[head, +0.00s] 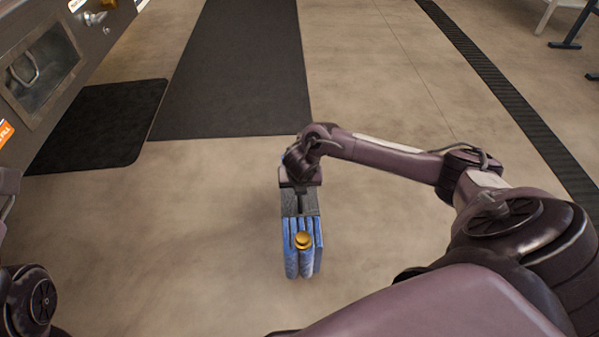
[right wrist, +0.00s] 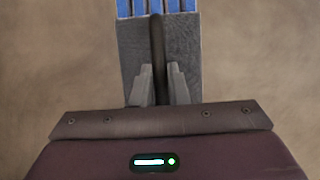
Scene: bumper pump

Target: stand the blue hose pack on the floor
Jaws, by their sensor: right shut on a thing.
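The blue hose pack (head: 306,262) hangs or stands upright below my right gripper (head: 300,203), near the middle of the head view. It has blue folds, a grey top and a round brass fitting (head: 303,240). In the right wrist view, the gripper's two fingers (right wrist: 158,88) are shut on a dark strap or handle over the pack's grey panel (right wrist: 183,55). The blue folds (right wrist: 157,8) show at the top edge there. I cannot tell whether the pack's bottom touches the floor. My left gripper is out of view; only part of that arm shows at the left edge.
Bare concrete floor (head: 190,230) surrounds the pack. Black mats (head: 240,70) lie beyond it, and a metal-sided unit with a recessed panel (head: 45,65) stands at the upper left. A dark floor strip (head: 510,95) and some metal legs (head: 565,43) are at the upper right.

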